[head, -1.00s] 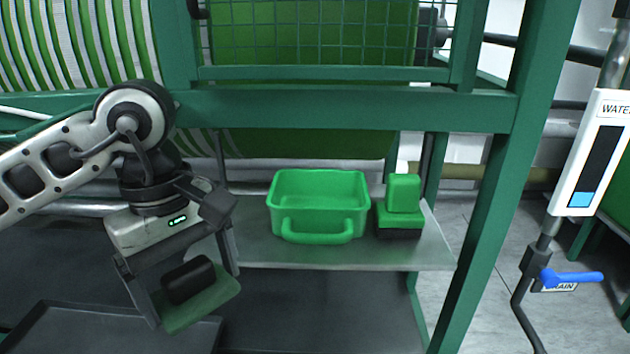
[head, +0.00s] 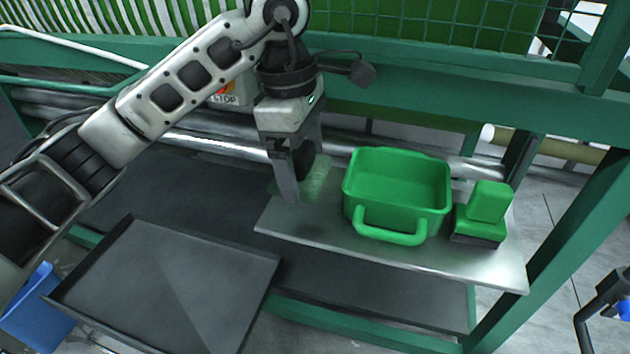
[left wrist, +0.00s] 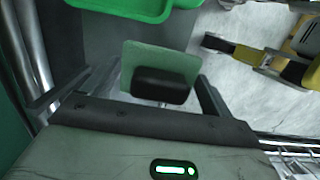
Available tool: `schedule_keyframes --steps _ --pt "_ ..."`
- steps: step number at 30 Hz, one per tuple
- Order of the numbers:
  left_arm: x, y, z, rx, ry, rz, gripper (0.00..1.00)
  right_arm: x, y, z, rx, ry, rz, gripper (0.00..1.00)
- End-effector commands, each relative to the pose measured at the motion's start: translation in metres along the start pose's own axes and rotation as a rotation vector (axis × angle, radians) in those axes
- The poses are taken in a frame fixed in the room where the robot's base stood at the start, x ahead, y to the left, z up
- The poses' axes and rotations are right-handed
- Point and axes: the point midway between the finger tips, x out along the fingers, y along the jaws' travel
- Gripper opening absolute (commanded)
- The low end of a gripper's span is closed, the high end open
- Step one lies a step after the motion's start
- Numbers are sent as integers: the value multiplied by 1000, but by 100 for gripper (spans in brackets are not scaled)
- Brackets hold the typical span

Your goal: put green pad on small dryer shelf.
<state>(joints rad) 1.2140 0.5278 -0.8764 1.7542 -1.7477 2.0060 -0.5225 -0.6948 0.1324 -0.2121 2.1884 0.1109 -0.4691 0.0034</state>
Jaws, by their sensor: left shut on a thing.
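The green pad (head: 318,180) is a flat square with a black grip block (left wrist: 162,86) on it. My left gripper (head: 297,178) is shut on this block, with the pad at the left end of the small metal shelf (head: 470,262). My finger hides part of the pad in the head view. I cannot tell whether the pad touches the shelf or hovers just above it. My right gripper is not in view.
A green bin (head: 397,190) stands mid-shelf, close right of the pad. A green block on a dark base (head: 485,212) stands right of the bin. A dark tray (head: 175,290) lies at front left. A green frame beam (head: 430,92) crosses behind and above the shelf.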

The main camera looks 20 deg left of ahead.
Motion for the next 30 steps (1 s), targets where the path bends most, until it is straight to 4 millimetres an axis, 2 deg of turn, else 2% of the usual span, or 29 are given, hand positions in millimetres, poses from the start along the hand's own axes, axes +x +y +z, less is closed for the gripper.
schedule_keyframes --steps 3,12,18,30 --pt "19 15 -2 -2 -1 -3 68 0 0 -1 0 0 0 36" --pt "43 35 -4 -1 0 -3 68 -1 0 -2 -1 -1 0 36" --pt "68 34 -7 0 0 0 68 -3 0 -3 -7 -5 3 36" --pt "75 34 -8 1 0 2 68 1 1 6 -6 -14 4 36"
